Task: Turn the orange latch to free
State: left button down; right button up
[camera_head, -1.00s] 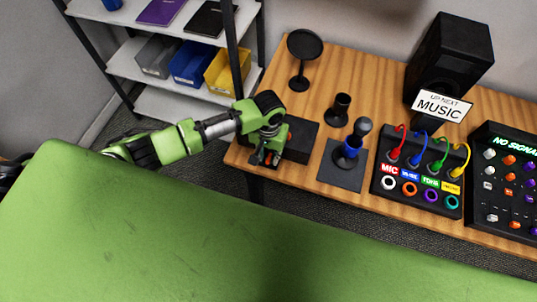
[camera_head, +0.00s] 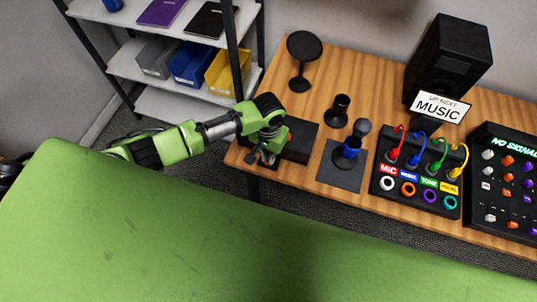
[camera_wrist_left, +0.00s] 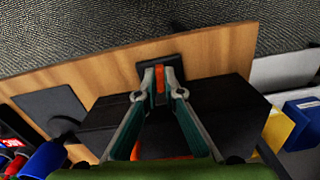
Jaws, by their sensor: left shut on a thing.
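The orange latch (camera_wrist_left: 160,80) shows in the left wrist view as a small upright orange strip against a dark plate (camera_wrist_left: 176,62) near the table's front edge. My left gripper (camera_wrist_left: 160,78) has its two fingertips closed on either side of the latch. In the head view my left gripper (camera_head: 265,157) is at the front left corner of the table, where it hides the latch. A black box (camera_head: 302,146) stands beside it. An orange part (camera_wrist_left: 148,152) shows between the finger bases, partly hidden. My right gripper is in neither view.
On the wooden table (camera_head: 377,92) are a round black stand (camera_head: 304,47), a black cup-like holder (camera_head: 340,108), a microphone with a blue band (camera_head: 351,148), a cable panel (camera_head: 420,190), a speaker (camera_head: 450,58) and a mixer (camera_head: 510,180). A shelf with bins stands behind left.

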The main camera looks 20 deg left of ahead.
pick_arm(q)
jog(key=m+p, duration=0.1)
jog(key=m, duration=0.1)
jog(key=shift+r+m, duration=0.15)
jog(key=shift+m, duration=0.15)
jog(key=m+p, duration=0.1)
jog(key=m, duration=0.2)
jog(key=shift+a+m, duration=0.1)
jog(key=shift+m, duration=0.2)
jog(key=m+p, duration=0.1)
jog(key=m, duration=0.2)
jog(key=shift+w, duration=0.1)
jog(key=shift+w+a+m, duration=0.1)
jog(key=shift+m, duration=2.1)
jog(key=c, duration=2.2)
grip_release()
jog(key=shift+o, duration=0.2)
